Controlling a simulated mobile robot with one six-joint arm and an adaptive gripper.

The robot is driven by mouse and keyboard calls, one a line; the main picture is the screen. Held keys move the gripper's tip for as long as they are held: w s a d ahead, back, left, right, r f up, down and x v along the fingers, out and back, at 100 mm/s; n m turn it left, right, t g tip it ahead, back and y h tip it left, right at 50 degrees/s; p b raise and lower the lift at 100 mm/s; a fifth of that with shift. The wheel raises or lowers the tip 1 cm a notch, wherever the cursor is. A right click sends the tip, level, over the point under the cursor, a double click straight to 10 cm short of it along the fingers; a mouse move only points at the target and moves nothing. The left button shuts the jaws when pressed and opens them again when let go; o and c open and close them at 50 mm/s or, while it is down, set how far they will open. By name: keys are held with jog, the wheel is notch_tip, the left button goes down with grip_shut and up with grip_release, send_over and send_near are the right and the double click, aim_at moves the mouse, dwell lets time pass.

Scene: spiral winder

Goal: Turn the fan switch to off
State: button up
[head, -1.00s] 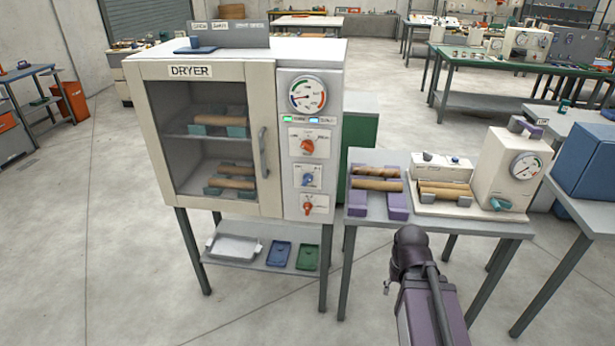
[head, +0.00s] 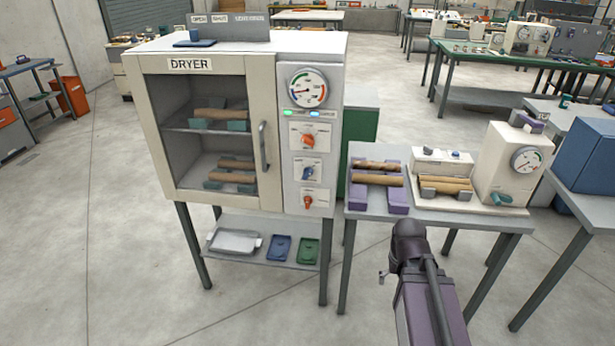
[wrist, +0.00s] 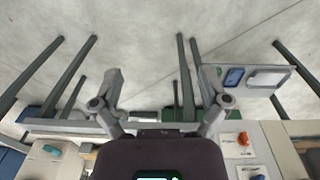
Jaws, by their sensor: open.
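The white dryer (head: 240,110) stands left of centre in the head view. Its right-hand panel carries an upper orange knob (head: 308,141), a blue knob (head: 308,173) and a lower orange-red knob (head: 307,202). Their labels are too small to read, so I cannot tell which is the fan switch. In the wrist view, which looks upside down, my gripper (wrist: 167,92) is open and empty. An orange-red knob (wrist: 243,138) and a blue knob (wrist: 258,177) show at lower right, beyond the right finger and apart from it. The fingers are hidden in the head view.
A grey table (head: 360,204) beside the dryer holds purple racks (head: 397,203) with rolls and a cream machine (head: 510,170). A shelf (head: 235,258) with trays is under the dryer. The floor in front is clear.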

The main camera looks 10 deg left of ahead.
jog(key=w+f+t+h+b, duration=0.2)
jog(key=w+t+h+b, duration=0.2)
jog(key=w, duration=0.6)
jog(key=n+t+y+b, duration=0.4)
jog(key=n+t+b, duration=0.65)
jog(key=t, duration=0.35)
send_near(307, 176)
jog(key=s, duration=0.3)
jog(key=shift+a+m, duration=0.15)
jog(key=shift+m, duration=0.3)
jog(key=shift+w, duration=0.15)
jog(key=w, duration=1.3)
jog(key=shift+w+d, duration=0.25)
jog(key=c, duration=1.1)
